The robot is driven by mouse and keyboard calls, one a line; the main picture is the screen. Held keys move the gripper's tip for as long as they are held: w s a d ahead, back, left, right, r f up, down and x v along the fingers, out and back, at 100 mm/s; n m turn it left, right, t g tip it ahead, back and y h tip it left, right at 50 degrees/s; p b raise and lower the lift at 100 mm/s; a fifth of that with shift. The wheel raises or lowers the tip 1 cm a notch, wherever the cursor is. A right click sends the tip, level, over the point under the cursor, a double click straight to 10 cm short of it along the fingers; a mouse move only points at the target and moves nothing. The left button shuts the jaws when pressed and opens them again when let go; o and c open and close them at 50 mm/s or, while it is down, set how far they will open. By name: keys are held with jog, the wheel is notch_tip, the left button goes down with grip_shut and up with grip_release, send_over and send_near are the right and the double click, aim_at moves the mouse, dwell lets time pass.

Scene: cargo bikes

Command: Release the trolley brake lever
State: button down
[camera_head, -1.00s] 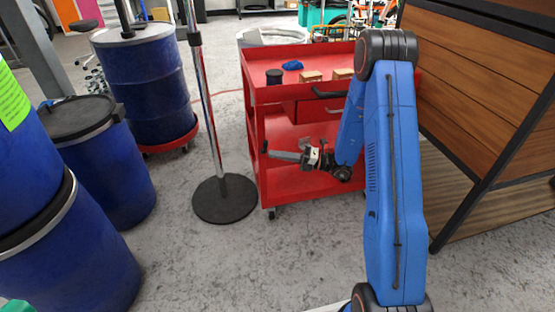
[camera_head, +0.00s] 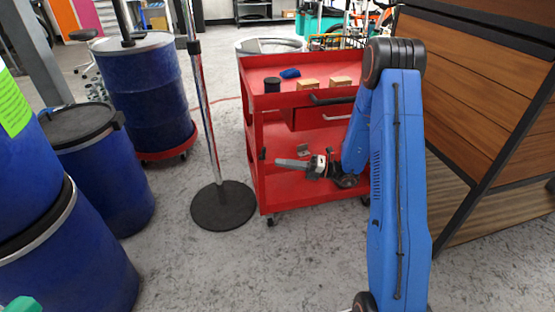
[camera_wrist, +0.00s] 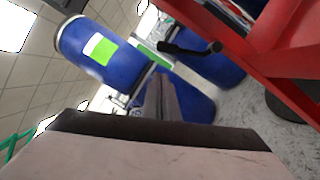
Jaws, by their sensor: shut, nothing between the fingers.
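The red trolley (camera_head: 300,92) stands upright ahead of me. A small black lever (camera_head: 263,153) sticks out at its left front post. In the wrist view the lever (camera_wrist: 190,47) is attached beside the red frame, with its rounded black end pointing left. My gripper (camera_head: 277,162) is in front of the trolley's open middle, just right of and slightly below the lever in the head view. Its grey fingers are shut and empty. In the wrist view my gripper (camera_wrist: 160,84) lies below the lever, with a visible gap between them.
Blue drums (camera_head: 150,95) stand at the left. A chrome pole on a round black base (camera_head: 223,205) stands close to the trolley's left. A wooden cabinet (camera_head: 480,80) bounds the right. Small boxes (camera_head: 307,84) lie on the trolley top. Grey floor in front is free.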

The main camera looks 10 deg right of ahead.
jog(key=v, duration=0.9)
jog(key=s+a+r+n+g+h, duration=0.4)
jog(key=s+a+r+n, duration=0.15)
jog(key=s+n, duration=0.4)
jog(key=s+a+r+n+g+h, duration=0.45)
jog(key=s+r+n, duration=0.3)
jog(key=s, duration=0.25)
jog(key=s+d+r+n+t+h, duration=0.3)
jog(key=s+d+n+h, duration=0.1)
jog(key=s+n, duration=0.4)
jog(key=s+d+r+n+t+h, duration=0.4)
jog(key=s+d+n+h, duration=0.1)
jog(key=s+n, duration=0.3)
jog(key=shift+d+n+h, duration=0.3)
jog(key=shift+n+h, duration=0.35)
jog(key=shift+n, duration=0.15)
jog(key=c, duration=2.4)
grip_release()
jog(key=shift+r+t, duration=0.1)
jog(key=shift+t, duration=0.15)
jog(key=shift+c, duration=0.2)
